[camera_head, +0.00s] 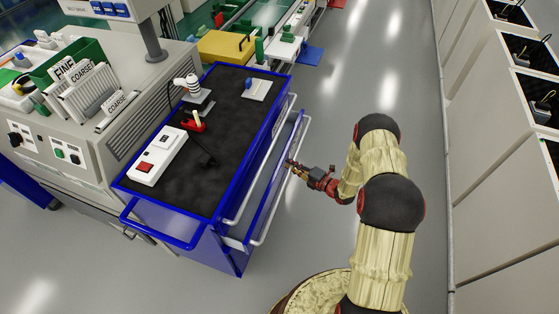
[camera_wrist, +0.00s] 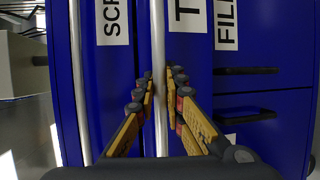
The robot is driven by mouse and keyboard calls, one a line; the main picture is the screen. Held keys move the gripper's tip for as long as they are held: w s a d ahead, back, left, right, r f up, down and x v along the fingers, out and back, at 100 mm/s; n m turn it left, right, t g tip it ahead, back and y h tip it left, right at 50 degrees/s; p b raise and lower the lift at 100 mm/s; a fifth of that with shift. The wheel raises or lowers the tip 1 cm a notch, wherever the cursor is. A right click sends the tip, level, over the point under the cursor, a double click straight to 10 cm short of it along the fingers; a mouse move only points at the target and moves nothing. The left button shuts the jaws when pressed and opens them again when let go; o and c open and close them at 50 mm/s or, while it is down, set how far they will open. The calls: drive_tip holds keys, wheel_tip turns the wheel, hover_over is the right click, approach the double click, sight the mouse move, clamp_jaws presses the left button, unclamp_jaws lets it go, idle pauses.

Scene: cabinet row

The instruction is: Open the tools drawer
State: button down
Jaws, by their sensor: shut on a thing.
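A blue tool cart (camera_head: 190,235) with a black top stands left of my arm. My gripper (camera_head: 292,164) is at its right side, on the lower, outer silver bar handle (camera_head: 269,207). In the wrist view, my gripper (camera_wrist: 161,82) has its yellow fingers on both sides of this vertical-looking handle (camera_wrist: 158,40), shut on it. A white label starting with "T" (camera_wrist: 188,14) lies just right of the handle on a blue front; the rest is cut off. In the head view this drawer seems pulled out partway, with a grey strip (camera_head: 263,178) behind its front.
Grey floor (camera_head: 395,70) is open right of the cart; cabinets (camera_head: 500,170) line the far right.

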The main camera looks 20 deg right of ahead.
drive_tip(key=s+d, duration=1.2)
drive_tip(key=d, duration=0.5)
drive_tip(key=shift+s, duration=0.25)
drive_tip(key=shift+f, duration=0.1)
drive_tip(key=c, duration=2.1)
unclamp_jaws()
drive_tip(key=shift+c, duration=0.2)
drive_tip(key=v, duration=1.2)
drive_tip(key=shift+w+d, duration=0.1)
